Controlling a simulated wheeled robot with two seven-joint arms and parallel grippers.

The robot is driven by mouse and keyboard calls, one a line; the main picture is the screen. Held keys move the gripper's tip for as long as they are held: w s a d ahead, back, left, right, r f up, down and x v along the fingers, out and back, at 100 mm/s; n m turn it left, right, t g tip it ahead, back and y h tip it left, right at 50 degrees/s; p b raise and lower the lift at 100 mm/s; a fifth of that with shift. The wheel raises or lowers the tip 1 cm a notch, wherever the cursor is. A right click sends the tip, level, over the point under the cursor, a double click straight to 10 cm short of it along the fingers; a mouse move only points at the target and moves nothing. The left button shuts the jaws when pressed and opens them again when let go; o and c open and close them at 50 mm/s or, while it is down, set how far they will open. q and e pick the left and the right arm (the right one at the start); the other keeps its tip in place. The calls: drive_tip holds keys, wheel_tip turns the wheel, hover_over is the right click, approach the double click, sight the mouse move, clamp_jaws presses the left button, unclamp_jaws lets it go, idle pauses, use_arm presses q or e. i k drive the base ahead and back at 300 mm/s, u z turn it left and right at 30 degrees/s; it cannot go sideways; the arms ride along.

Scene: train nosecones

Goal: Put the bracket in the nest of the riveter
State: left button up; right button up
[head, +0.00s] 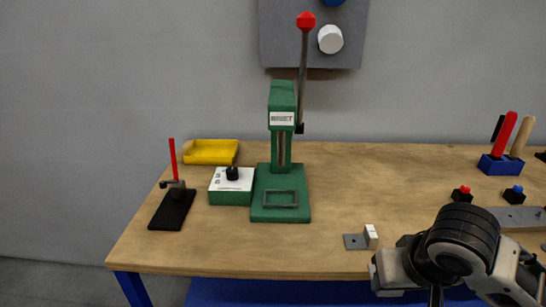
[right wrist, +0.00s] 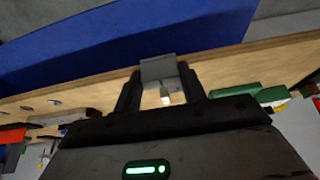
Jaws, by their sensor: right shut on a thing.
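The bracket (head: 355,241) is a small grey plate with a pale upright flange, near the table's front edge, right of the riveter. In the right wrist view the bracket (right wrist: 158,70) sits between the two dark fingers of my right gripper (right wrist: 160,84), which is shut on it. In the head view my right arm comes in from the lower right and the fingers are hard to make out. The green riveter (head: 283,118) stands mid-table with its red-tipped lever up. Its nest (head: 281,198), a grey rectangular frame on the green base, looks empty. My left gripper is not in view.
Left of the riveter are a control box (head: 231,186) with a black knob, a yellow bin (head: 210,152) and a black stand (head: 173,208) with a red rod. A blue tool holder (head: 499,166) and small buttons are at right. The table between riveter and bracket is clear.

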sight(281, 200)
drive_tip(key=i, duration=0.35)
drive_tip(key=k, duration=0.45)
drive_tip(key=z, duration=1)
drive_tip(key=i, duration=0.25)
drive_tip(key=u, duration=1.45)
drive_tip(key=i, duration=0.5)
drive_tip(key=u, duration=0.1)
